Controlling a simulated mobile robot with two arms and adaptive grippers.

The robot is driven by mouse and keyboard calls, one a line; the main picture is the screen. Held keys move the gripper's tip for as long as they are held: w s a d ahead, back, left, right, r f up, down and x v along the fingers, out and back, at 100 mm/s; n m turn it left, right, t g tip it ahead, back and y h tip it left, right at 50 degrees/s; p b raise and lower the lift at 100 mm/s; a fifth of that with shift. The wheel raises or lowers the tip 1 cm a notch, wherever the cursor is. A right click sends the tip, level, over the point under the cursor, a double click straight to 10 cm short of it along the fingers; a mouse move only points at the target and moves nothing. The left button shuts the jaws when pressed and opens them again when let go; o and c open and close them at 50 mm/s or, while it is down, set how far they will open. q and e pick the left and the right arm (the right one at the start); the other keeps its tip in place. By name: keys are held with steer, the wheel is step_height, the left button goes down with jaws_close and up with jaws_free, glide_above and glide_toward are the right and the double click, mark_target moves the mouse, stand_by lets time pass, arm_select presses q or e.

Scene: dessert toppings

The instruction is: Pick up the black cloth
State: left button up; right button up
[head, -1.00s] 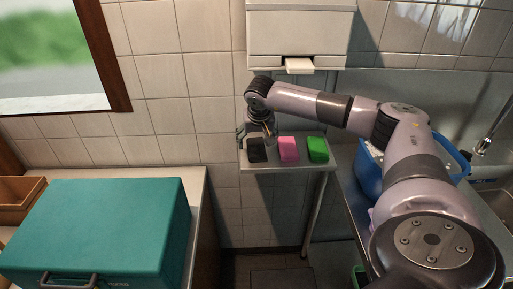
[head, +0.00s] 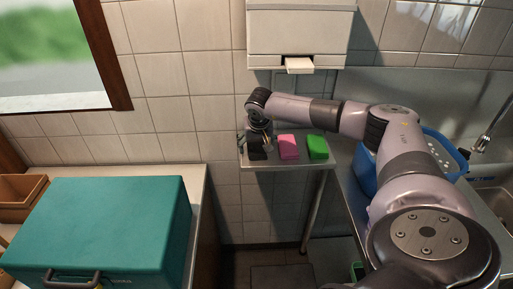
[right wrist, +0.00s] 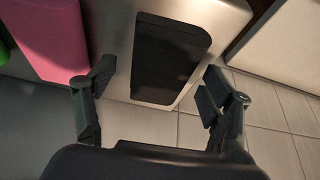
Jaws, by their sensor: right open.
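The black cloth (head: 257,154) lies folded at the left end of a small metal shelf, partly hidden behind my right gripper in the head view. It shows as a dark rounded block in the right wrist view (right wrist: 168,62). My right gripper (head: 256,143) is directly above the cloth, pointing down. In the right wrist view the right gripper (right wrist: 160,92) has its fingers spread apart, one on each side of the cloth's line, with nothing between the tips. My left gripper is not in view.
A pink cloth (head: 288,147) and a green cloth (head: 317,147) lie to the right on the same shelf (head: 285,166). A white dispenser (head: 297,35) hangs above. A blue basin (head: 440,152) stands by the sink. A teal box (head: 100,225) is on the left counter.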

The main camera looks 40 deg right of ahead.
mark_target(256, 146)
steer(key=shift+c, duration=0.2)
steer(key=c, duration=1.2)
steer(key=shift+o, duration=0.2)
steer(key=shift+r, duration=0.1)
steer(key=shift+r, duration=0.2)
steer(key=shift+s+a+r+b, duration=0.1)
steer(key=shift+r+b, duration=0.35)
steer(key=shift+b, duration=0.1)
step_height(256, 146, up, 6)
steer(key=shift+f+b, duration=0.2)
steer(key=shift+b, duration=0.7)
steer(key=s+a+b, duration=0.5)
steer(key=s+a, duration=0.7)
steer(key=s, duration=0.3)
steer(key=shift+a+r, duration=0.2)
steer(key=shift+a, duration=0.15)
